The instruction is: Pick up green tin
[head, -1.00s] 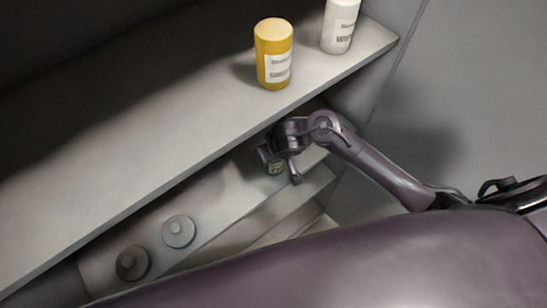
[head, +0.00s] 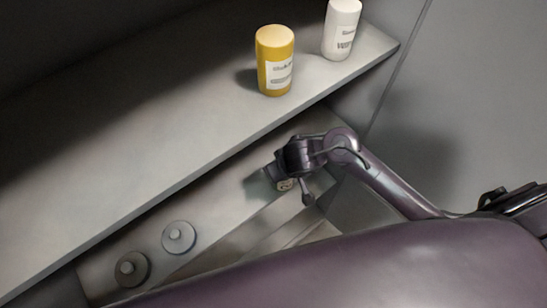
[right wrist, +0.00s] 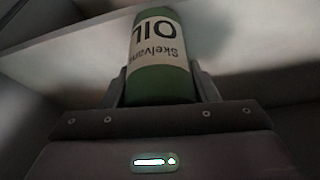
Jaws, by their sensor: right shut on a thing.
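The green tin (right wrist: 162,88) has a cream label reading "OIL", upside down in the right wrist view. It stands between the two fingers of my right gripper (right wrist: 161,82), which is shut on it. In the head view my right gripper (head: 284,180) is below the upper shelf's front edge, over the lower ledge. Only a small part of the tin (head: 285,185) shows there, the rest hidden by the gripper. I cannot tell whether the tin touches the ledge. My left gripper is not in view.
A yellow bottle (head: 275,60) and a white bottle (head: 341,30) stand on the upper shelf (head: 150,130), whose edge overhangs the lower ledge (head: 225,215). A pale round knob (head: 179,238) and a darker one (head: 132,268) sit on the ledge at left.

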